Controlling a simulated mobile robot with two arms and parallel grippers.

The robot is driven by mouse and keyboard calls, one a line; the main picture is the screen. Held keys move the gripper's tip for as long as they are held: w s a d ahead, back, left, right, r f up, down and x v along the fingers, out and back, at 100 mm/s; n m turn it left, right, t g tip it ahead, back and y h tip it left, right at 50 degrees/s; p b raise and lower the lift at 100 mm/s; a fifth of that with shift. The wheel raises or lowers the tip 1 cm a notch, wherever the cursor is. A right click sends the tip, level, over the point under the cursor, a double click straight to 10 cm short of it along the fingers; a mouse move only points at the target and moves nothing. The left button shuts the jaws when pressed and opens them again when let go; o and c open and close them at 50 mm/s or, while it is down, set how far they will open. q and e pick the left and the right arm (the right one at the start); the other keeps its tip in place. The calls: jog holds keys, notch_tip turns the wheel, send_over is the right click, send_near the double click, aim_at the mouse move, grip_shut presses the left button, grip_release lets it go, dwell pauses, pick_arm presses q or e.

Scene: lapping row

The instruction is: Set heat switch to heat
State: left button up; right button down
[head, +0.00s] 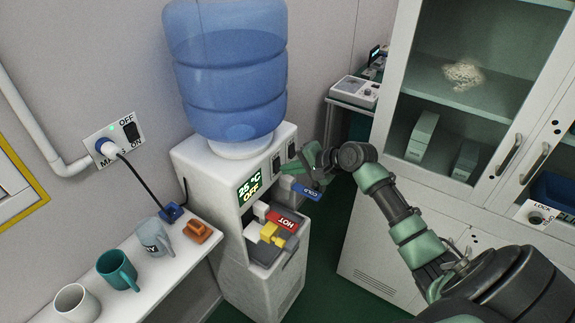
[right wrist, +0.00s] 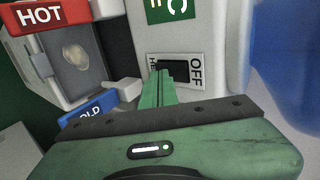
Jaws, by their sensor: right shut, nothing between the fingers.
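The white water dispenser (head: 205,165) with a blue bottle on top stands in the middle of the head view. Its green display (head: 250,188) reads 25 °C and OFF. In the right wrist view the heat switch (right wrist: 174,70) is a dark rocker on a white plate, with OFF (right wrist: 195,73) at its right end. The lettering at its left end is mostly hidden behind my fingers. My right gripper (right wrist: 160,74) is shut and empty, its tips over the rocker's left end. I cannot tell whether they touch. In the head view my right gripper (head: 304,164) is beside the dispenser's front. My left gripper is not in view.
The red HOT tap (head: 284,221) and blue COLD tap (head: 307,192) jut out near my arm. A shelf (head: 172,285) with several mugs is at lower left. A wall plate (head: 113,139) holds a plug and a separate switch. A cabinet (head: 385,215) stands at right.

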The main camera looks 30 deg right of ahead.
jog(key=shift+w+a, duration=0.1)
jog(key=shift+w, duration=0.15)
jog(key=shift+a+f+t, duration=0.15)
jog(key=shift+f+t, duration=0.2)
jog(key=shift+t, duration=0.25)
jog(key=shift+w+r, duration=0.1)
jog(key=shift+r, duration=0.05)
